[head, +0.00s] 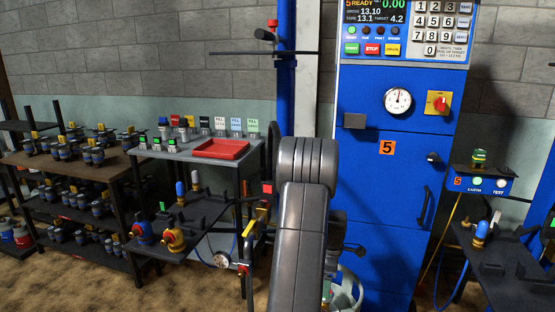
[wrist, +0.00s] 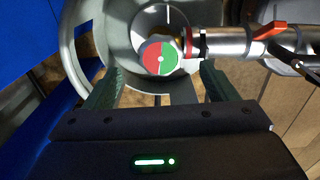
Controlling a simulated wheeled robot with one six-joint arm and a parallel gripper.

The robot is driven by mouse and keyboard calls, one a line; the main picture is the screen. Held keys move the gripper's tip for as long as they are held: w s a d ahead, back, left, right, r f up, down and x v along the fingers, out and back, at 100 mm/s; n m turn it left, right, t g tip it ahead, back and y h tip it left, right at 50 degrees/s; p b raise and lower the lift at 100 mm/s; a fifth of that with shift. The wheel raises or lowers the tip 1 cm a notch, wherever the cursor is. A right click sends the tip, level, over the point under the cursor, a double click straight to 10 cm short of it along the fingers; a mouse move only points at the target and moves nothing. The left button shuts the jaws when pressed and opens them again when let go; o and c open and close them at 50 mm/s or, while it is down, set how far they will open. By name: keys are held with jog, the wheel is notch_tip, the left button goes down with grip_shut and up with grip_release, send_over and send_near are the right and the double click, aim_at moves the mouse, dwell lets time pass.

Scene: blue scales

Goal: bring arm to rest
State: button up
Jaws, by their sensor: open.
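My arm (head: 305,215) rises through the middle of the head view and bends away from me, in front of the blue cabinet. My gripper is hidden behind it there. In the wrist view my gripper (wrist: 158,78) is open, with its two dark green fingers apart. A round red-and-green disc (wrist: 160,57) shows between the fingers, and nothing looks clamped. A metal connector with a red-orange lever (wrist: 262,30) lies just beyond the right finger. A grey ring-shaped collar (wrist: 84,30) surrounds the disc; I cannot tell whether the fingers touch anything.
The blue scale cabinet (head: 375,170) stands behind my arm, with a pale gas cylinder (head: 347,290) at its foot. A grey bench with a red tray (head: 221,149) and shelves of dark valves (head: 70,190) are left. A dark stand (head: 500,255) is right.

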notch_tip(320, 180, down, 6)
jog(key=shift+r+b, duration=0.25)
jog(key=shift+b, duration=0.15)
jog(key=shift+r, duration=0.1)
notch_tip(320, 180, up, 14)
jog(key=p, duration=0.3)
notch_tip(320, 180, down, 14)
jog(key=b, duration=0.3)
jog(key=shift+s, duration=0.1)
jog(key=m, duration=0.5)
jog(key=m+b, duration=0.1)
jog(key=m, duration=0.4)
jog(key=shift+s+a+m, duration=0.1)
jog(key=shift+a+m, duration=0.05)
jog(key=shift+m, duration=0.25)
jog(key=m+b, duration=0.1)
jog(key=m, duration=0.5)
jog(key=shift+a, duration=0.15)
jog(key=shift+a+m+b, duration=0.1)
jog(key=shift+m+b, duration=0.55)
jog(key=shift+m, duration=1.85)
